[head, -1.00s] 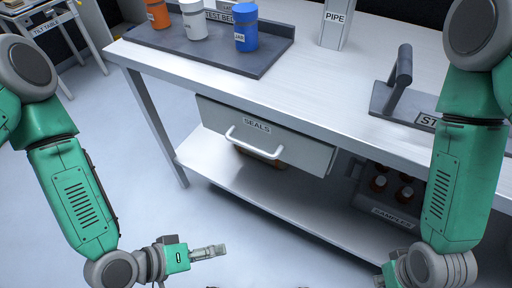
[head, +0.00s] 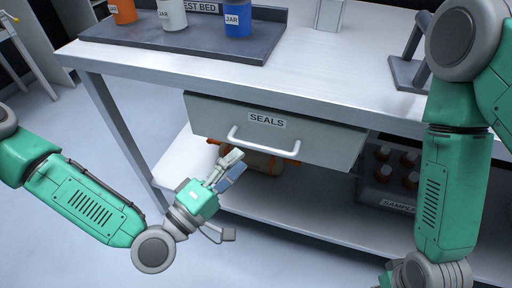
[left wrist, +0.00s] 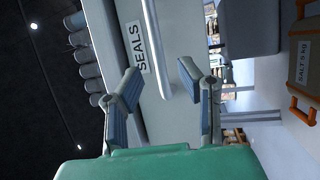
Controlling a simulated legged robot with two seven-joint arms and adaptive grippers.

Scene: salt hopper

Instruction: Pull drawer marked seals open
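The drawer marked SEALS (head: 215,115) hangs under the bench top, with a pale front and a light bar handle (head: 262,149). I see no clear gap showing it open. My left gripper (head: 231,168) is in front of and below the handle's left end. In the left wrist view, its two fingers are spread and empty (left wrist: 158,72). There the handle (left wrist: 154,40) runs up the picture between the fingertips, seemingly ahead of them, and the SEALS label (left wrist: 136,47) is beside it. I cannot tell whether they touch.
The bench top (head: 330,85) overhangs the drawer. Below, a lower shelf (head: 300,205) holds an orange-handled case (head: 262,163), marked SALT in the left wrist view (left wrist: 304,62), and a dark samples rack (head: 385,192). Jars stand on a dark tray (head: 190,43) above.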

